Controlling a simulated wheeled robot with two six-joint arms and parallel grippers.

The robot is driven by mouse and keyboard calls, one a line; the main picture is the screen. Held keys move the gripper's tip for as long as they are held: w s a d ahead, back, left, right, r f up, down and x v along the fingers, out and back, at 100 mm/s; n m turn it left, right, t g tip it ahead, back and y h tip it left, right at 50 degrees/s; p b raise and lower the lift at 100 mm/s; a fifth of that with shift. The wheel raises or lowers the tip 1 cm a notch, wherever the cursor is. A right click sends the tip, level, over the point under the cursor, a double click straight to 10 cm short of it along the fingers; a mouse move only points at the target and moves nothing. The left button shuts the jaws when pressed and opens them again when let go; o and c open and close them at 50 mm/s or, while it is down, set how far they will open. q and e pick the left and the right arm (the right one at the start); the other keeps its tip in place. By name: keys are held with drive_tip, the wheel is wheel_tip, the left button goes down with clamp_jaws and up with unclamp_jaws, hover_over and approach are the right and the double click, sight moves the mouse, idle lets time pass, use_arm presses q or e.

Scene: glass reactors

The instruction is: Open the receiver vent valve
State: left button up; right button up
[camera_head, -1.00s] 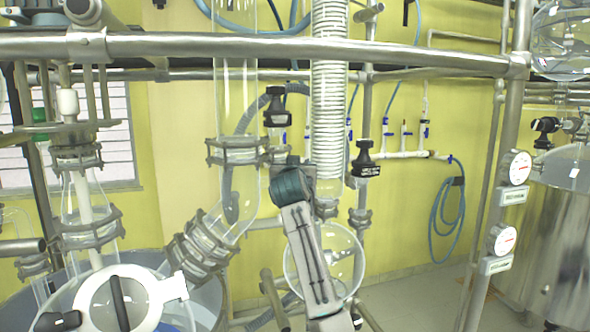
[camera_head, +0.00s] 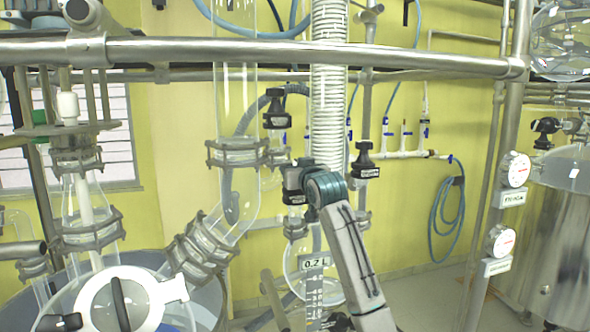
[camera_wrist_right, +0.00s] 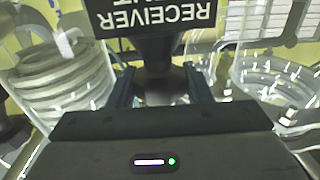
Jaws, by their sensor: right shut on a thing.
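The receiver vent valve shows in the right wrist view as a black handle (camera_wrist_right: 163,52) with an upside-down white-lettered label, "RECEIVER" and part of "VENT" (camera_wrist_right: 155,18). My right gripper (camera_wrist_right: 160,90) has one finger on each side of the handle's narrow dark neck and is shut on it. In the head view my right arm rises from the bottom in front of the glassware, and its dark wrist end hides the gripped handle. I cannot tell from these frames how far the valve is turned. My left gripper is not in view.
Black valve knobs (camera_head: 277,108) and (camera_head: 365,163) stand close by on the glassware. A coiled glass column (camera_head: 328,80) and a round receiver flask (camera_head: 300,268) are close to my arm. A steel rail (camera_head: 250,50) crosses above.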

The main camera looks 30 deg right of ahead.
drive_tip(key=shift+n+y, duration=1.9)
drive_tip(key=shift+y, duration=0.9)
drive_tip(key=o, duration=0.8)
drive_tip(key=shift+c, duration=0.2)
drive_tip(key=m+h, duration=0.2)
drive_tip(key=h, duration=0.1)
drive_tip(key=m+h, duration=0.3)
drive_tip(key=h, duration=0.1)
drive_tip(key=shift+a, duration=0.1)
drive_tip(key=m+g+h, duration=0.1)
drive_tip(key=h, duration=0.1)
drive_tip(key=shift+h, duration=0.3)
drive_tip(key=shift+m+g+h+b, duration=0.4)
drive_tip(key=shift+m+g+h, duration=0.5)
drive_tip(key=shift+m+h, duration=0.5)
